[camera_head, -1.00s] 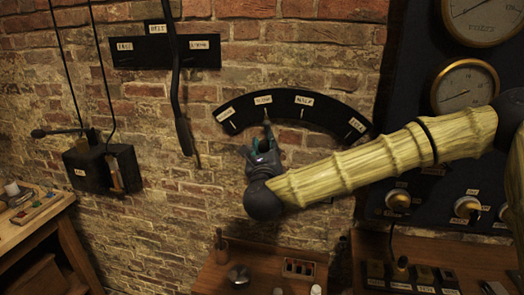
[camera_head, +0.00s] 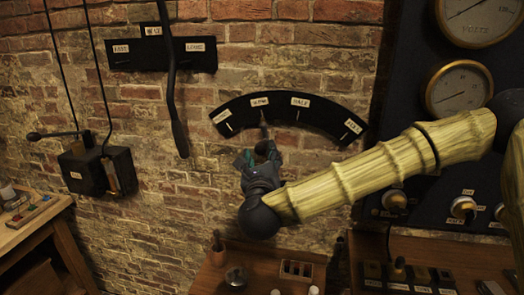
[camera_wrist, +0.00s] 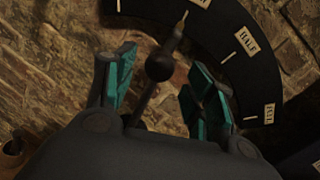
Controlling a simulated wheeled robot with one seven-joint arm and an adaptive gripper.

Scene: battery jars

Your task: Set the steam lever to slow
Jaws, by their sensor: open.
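The black curved steam dial (camera_head: 327,112) is on the brick wall, with several labels; SLOW (camera_head: 260,101) is left of HALF (camera_head: 300,102). The steam lever (camera_head: 263,130) points up at the mark under SLOW. In the wrist view the lever's dark ball knob (camera_wrist: 160,66) and thin pointer show, the tip at a pale mark on the dial. My gripper (camera_head: 256,160) is just below the dial, at the lever. In the wrist view its teal-padded fingers (camera_wrist: 160,88) are apart, one on each side of the lever, with gaps; neither visibly touches it.
A second black plate (camera_head: 190,55) with a long hanging lever (camera_head: 172,90) is at the upper left. A black box with a handle (camera_head: 98,170) is on the left wall. Gauges (camera_head: 460,88) and knobs are on a dark panel at right. A wooden shelf (camera_head: 210,278) is below.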

